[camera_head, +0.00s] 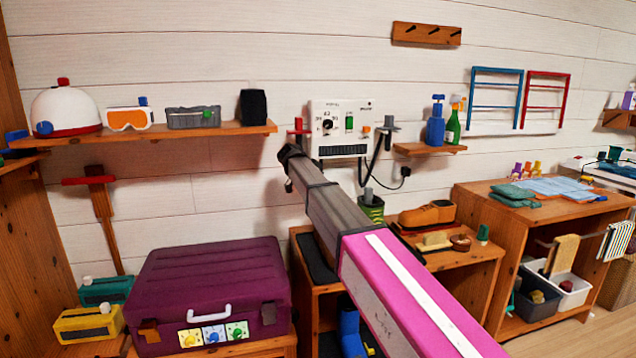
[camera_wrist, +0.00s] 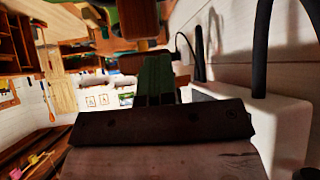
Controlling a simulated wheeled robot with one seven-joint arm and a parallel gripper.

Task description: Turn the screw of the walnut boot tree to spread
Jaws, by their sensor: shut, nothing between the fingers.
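A brown, shoe-shaped wooden piece (camera_head: 428,214), which looks like the walnut boot tree, lies on the low wooden bench right of my arm. Its screw is too small to make out. In the wrist view my gripper (camera_wrist: 157,66) shows as dark green fingers, close together and empty. Brown wooden pieces (camera_wrist: 135,18) appear beyond the fingertips; I cannot tell whether they are the boot tree or whether anything touches. In the head view I cannot make out the fingers.
A white control panel (camera_head: 341,128) with black cables hangs on the wall close to my arm. A brush (camera_head: 434,241) and small tins lie on the bench (camera_head: 481,256). A purple suitcase (camera_head: 210,285) stands left. A shelf (camera_head: 165,133) carries a helmet and goggles.

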